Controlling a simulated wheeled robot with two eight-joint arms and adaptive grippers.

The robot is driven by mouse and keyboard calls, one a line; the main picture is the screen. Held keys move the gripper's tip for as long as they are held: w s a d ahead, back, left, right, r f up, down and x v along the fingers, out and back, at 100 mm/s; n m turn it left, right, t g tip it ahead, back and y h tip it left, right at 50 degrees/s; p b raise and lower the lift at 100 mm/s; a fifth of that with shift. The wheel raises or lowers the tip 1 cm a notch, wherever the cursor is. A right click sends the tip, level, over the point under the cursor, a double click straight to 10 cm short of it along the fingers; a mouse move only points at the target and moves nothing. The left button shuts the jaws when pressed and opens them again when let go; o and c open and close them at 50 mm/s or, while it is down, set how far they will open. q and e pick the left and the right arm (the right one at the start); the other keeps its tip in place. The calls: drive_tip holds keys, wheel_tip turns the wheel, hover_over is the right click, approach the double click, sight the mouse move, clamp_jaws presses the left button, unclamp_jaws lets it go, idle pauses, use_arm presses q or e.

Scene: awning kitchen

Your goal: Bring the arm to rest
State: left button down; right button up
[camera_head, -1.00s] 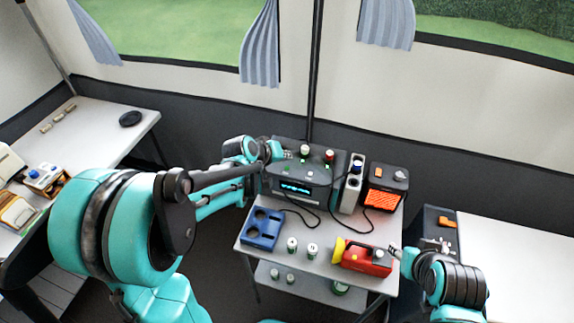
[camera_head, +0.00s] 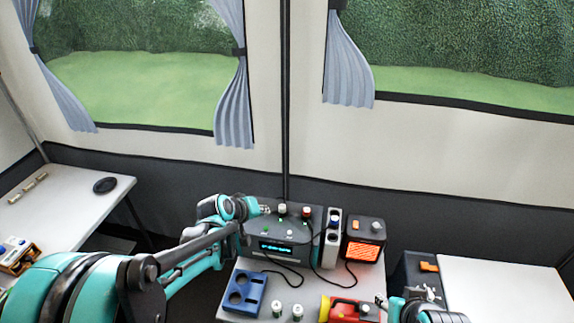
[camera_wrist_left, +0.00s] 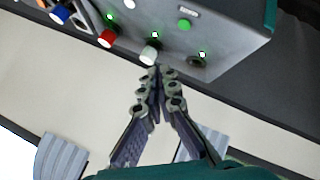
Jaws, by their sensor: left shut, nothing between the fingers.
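My left gripper (camera_head: 265,210) is at the top left of a grey device (camera_head: 284,228) with a lit display, on the small table. In the left wrist view its fingers (camera_wrist_left: 157,72) are shut and empty. Their tips are close to a white-capped knob (camera_wrist_left: 149,53) on the device; I cannot tell whether they touch it. A red knob (camera_wrist_left: 107,38) and a blue knob (camera_wrist_left: 60,13) show farther left. My right gripper (camera_head: 382,302) is at the lower edge of the head view, beside a red and yellow tool (camera_head: 350,309), too small to read.
A blue holder (camera_head: 243,292) and two white-topped cylinders (camera_head: 277,310) stand at the front of the table (camera_head: 226,311). A box with an orange front (camera_head: 364,250) stands right of the device. Cables lie on the tabletop. A white table (camera_head: 500,290) is at right.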

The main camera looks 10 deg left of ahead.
use_arm(q)
drive_tip(key=shift+s+r, duration=0.2)
drive_tip(key=shift+s, duration=0.2)
drive_tip(key=s+r+m+y, duration=0.1)
drive_tip(key=s+m, duration=0.1)
drive_tip(key=s, duration=1)
drive_tip(key=s+r+m+g+y, duration=0.1)
drive_tip(key=s+r+m+y, duration=0.1)
drive_tip(key=s, duration=1)
drive_tip(key=shift+s+r+m, duration=0.15)
drive_tip(key=shift+r+m, duration=0.05)
drive_tip(key=shift+m, duration=0.3)
